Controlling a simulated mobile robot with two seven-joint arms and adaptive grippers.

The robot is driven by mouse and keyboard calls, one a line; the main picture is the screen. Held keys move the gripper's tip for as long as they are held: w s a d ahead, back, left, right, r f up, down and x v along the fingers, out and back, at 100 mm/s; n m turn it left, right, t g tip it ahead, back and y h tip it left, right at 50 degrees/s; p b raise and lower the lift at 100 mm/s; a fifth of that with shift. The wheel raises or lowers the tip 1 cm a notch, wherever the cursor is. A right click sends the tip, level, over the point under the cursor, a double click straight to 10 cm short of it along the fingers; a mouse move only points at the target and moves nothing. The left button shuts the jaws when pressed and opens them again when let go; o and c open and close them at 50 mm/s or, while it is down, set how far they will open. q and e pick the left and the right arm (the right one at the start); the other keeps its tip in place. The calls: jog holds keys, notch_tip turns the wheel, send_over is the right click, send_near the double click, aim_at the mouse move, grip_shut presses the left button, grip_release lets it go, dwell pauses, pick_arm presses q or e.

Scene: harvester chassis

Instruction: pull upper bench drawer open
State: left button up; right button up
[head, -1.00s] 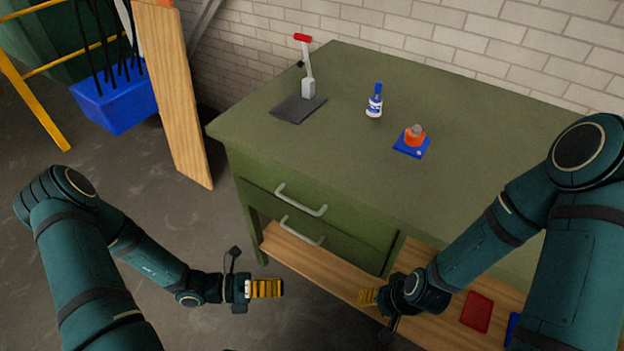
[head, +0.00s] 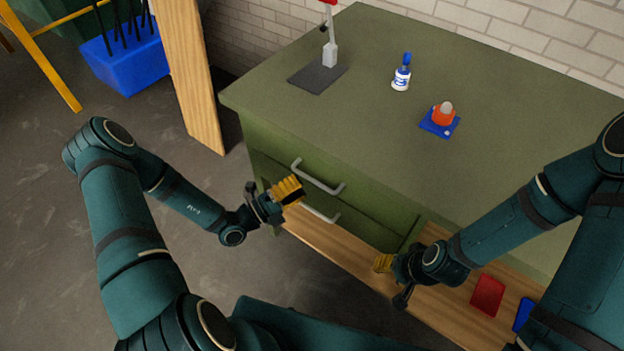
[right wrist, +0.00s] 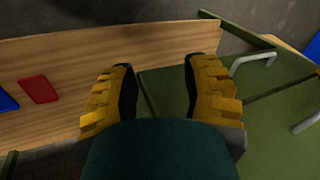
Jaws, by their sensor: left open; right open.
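The green bench (head: 330,120) has two drawers in its front, one above the other. The upper drawer (head: 283,170) looks shut, with a grey bar handle (head: 318,179). The lower drawer's handle (head: 320,213) is partly hidden behind my left gripper. My left gripper (head: 290,192) is open and empty, just in front of the drawers, a little below and left of the upper handle in the picture. My right gripper (head: 382,263) is open and empty, by the wooden lower shelf. Its fingers (right wrist: 165,90) show apart in the right wrist view, where a drawer handle (right wrist: 252,62) is to the right.
A lever tool (head: 330,55), a blue-capped bottle (head: 402,75) and an orange item on a blue base (head: 441,117) stand on the bench top. A wooden board (head: 190,75) leans at left.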

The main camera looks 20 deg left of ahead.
aim_at(312, 179)
pick_arm(q)
jog(key=shift+x, duration=2.3)
grip_shut()
